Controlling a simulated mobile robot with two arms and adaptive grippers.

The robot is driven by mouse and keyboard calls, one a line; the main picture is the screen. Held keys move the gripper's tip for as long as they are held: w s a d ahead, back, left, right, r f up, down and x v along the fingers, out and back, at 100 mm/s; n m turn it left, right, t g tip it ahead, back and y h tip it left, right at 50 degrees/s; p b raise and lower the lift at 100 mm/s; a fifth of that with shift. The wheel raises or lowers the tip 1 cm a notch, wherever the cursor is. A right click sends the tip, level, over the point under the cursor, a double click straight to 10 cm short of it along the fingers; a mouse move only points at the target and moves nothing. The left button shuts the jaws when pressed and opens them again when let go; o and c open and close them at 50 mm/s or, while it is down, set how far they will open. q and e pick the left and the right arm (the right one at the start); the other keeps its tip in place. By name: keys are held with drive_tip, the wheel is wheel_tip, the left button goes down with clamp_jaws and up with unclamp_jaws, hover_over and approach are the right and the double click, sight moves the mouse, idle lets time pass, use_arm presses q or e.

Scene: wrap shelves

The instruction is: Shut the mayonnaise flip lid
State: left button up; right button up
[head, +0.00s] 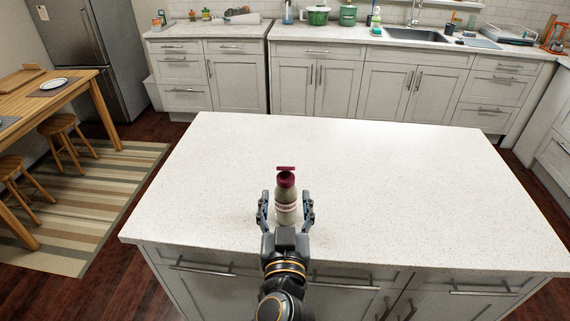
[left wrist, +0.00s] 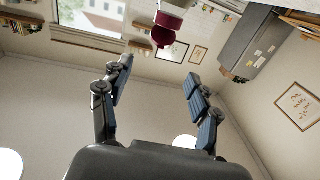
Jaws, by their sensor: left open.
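The mayonnaise bottle (head: 286,211), pale with a red-lettered label, stands upright on the island near its front edge. Its dark red cap (head: 286,181) has the flip lid (head: 286,168) raised above it, so the lid is open. In the left wrist view, the dark red cap (left wrist: 173,20) and lid (left wrist: 162,37) show at the top, beyond the fingertips. My left gripper (head: 285,194) is open, with one finger on each side of the bottle and gaps between. Its open fingers (left wrist: 158,66) also show in the left wrist view. My right gripper is in neither view.
The white island top (head: 400,180) is otherwise clear. Its front edge runs just below the bottle, above drawers. Behind, across the floor, a counter (head: 330,31) holds green pots (head: 318,15) and a sink (head: 416,35). A wooden table (head: 45,92) stands at left.

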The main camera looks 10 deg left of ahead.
sight(285, 168)
use_arm(q)
drive_tip(key=w, duration=0.4)
drive_tip(key=w+a, duration=0.1)
drive_tip(key=w, duration=0.4)
drive_tip(key=w+p, duration=0.1)
drive_tip(key=w, duration=0.4)
drive_tip(key=shift+a+f, duration=0.1)
drive_tip(key=shift+a, duration=0.1)
drive_tip(key=c, duration=1.3)
clamp_jaws()
